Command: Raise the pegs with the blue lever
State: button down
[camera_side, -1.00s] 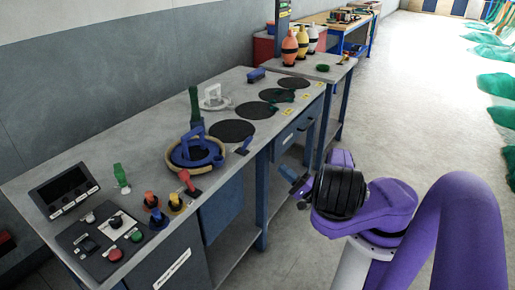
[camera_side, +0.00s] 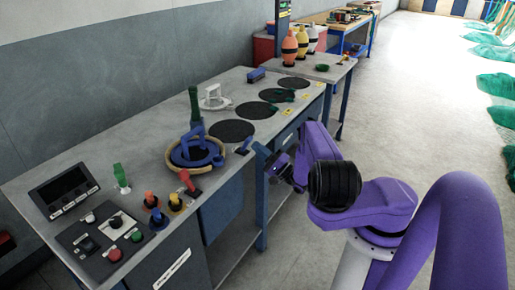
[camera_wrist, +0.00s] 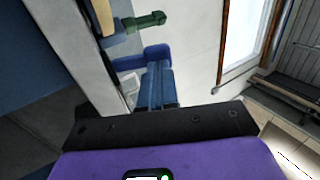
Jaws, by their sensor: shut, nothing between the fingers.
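The blue lever (camera_side: 243,147) stands at the front edge of the grey bench, right of a round blue piece with a handle (camera_side: 196,153) in a tan ring. In the wrist view a blue bar, seemingly this lever (camera_wrist: 142,58), lies just past the fingertips. My gripper (camera_side: 262,149) is shut and empty, to the right of the lever and close to it. Its blue fingers (camera_wrist: 160,82) point towards the bar; I cannot tell whether they touch it. I cannot make out which parts are the pegs.
A red lever (camera_side: 187,181) stands left of the blue one on the front edge. A control panel with buttons (camera_side: 100,235) and a screen (camera_side: 64,190) fill the near left. A dark green post (camera_side: 194,105) rises behind the tan ring. Open floor lies right.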

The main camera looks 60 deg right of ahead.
aim_at(252, 139)
jog(key=shift+w+r, duration=0.2)
jog(key=shift+w, duration=0.2)
jog(key=shift+r+g, duration=0.15)
jog(key=shift+g, duration=0.15)
jog(key=g, duration=0.2)
jog(key=shift+w+r+g, duration=0.25)
jog(key=shift+r+g, duration=0.05)
jog(key=shift+r, duration=0.1)
jog(key=shift+w+r+g, duration=0.3)
jog(key=shift+w+g, duration=0.05)
jog(key=shift+g, duration=0.35)
jog(key=shift+w+r+g, duration=0.4)
jog(key=shift+w+r, duration=0.2)
jog(key=w+g, duration=0.1)
jog(key=g, duration=0.1)
jog(key=w+r+g, duration=0.1)
jog(key=g, duration=0.1)
jog(key=shift+w+g, duration=0.3)
jog(key=shift+w, duration=0.55)
